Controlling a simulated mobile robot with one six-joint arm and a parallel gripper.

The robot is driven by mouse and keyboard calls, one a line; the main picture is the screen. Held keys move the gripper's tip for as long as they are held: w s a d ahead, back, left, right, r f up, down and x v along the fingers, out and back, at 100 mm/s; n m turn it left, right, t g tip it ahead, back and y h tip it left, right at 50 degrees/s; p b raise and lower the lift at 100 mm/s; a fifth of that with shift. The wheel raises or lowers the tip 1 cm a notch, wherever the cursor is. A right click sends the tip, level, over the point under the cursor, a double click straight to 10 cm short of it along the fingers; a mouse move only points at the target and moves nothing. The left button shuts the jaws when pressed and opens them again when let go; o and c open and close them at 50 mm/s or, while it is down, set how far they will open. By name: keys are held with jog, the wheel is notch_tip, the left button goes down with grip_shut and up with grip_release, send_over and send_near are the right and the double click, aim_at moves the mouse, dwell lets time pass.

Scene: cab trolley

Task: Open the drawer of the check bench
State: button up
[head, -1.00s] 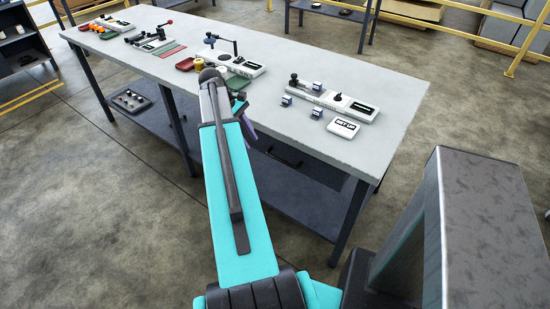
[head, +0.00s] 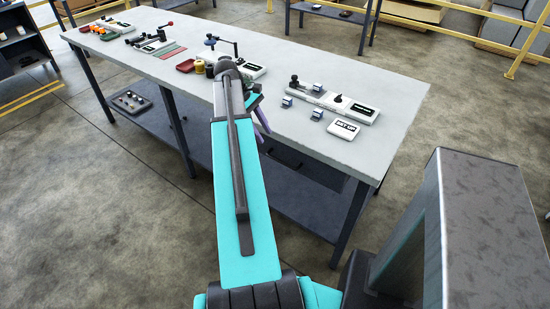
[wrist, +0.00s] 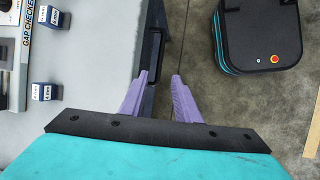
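The check bench (head: 385,105) is a long grey-topped table with dark legs. Its dark drawer (head: 305,165) is under the top near the right end and looks shut; my arm and gripper stand close to its left side in the head view. In the wrist view the drawer's dark front edge (wrist: 153,50) runs along the bench side, just beyond the fingertips. My gripper (wrist: 160,75) has two purple fingers, spread apart with nothing visibly held between them. It also shows at the bench's front edge in the head view (head: 262,125). I cannot tell whether a finger touches the drawer.
A gap checker (head: 338,101), small blocks (head: 317,114) and a white labelled box (head: 343,129) sit on the bench top above the drawer. More fixtures stand further left. A lower shelf (head: 295,205) lies beneath.

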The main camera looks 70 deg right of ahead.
aim_at(279, 160)
jog(key=shift+p+x, duration=0.85)
jog(key=shift+x, duration=5.35)
